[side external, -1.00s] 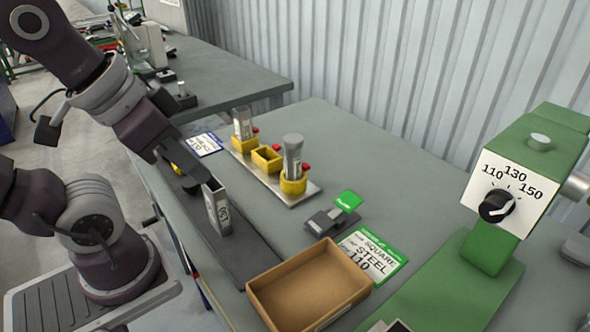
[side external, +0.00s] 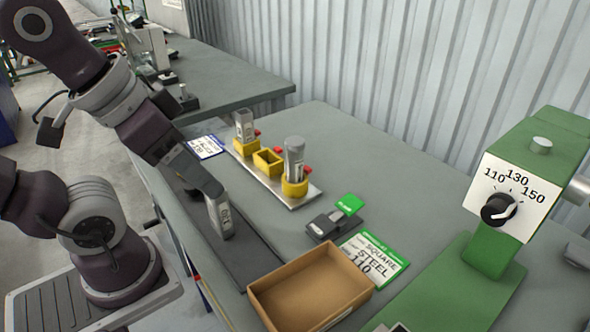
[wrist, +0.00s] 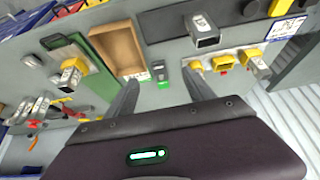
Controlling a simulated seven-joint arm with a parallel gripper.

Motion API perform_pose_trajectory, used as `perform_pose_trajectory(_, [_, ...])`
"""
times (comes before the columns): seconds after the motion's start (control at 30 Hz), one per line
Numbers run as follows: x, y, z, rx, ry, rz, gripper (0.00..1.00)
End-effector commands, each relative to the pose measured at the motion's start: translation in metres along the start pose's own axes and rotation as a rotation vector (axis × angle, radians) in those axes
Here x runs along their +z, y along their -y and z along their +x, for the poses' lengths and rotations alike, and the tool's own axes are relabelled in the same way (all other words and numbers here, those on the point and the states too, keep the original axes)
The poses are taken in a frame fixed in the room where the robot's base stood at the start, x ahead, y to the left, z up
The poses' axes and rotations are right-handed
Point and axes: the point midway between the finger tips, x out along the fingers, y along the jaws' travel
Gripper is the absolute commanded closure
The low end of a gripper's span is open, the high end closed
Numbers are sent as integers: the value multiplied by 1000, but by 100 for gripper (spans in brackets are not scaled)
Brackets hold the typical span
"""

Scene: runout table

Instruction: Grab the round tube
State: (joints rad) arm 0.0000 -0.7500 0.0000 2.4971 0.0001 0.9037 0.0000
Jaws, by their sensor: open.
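The round tube (side external: 294,158) stands upright in the near yellow holder of the metal rack in the side external view. That tube is apart from the fingers in the wrist view (wrist: 203,28).
Another square tube (side external: 243,126) stands in the far holder; the middle holder (side external: 267,160) is empty. A green machine (side external: 500,225) stands right.

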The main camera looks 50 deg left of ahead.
Motion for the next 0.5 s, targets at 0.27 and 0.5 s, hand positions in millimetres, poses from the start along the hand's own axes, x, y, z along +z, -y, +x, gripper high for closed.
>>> perform_pose_trajectory(0.27, [-36, -17, -30, 110, 140, -287, 38])
perform_pose_trajectory(0.5, [-119, -26, 4, 414, 452, -1204, 38])
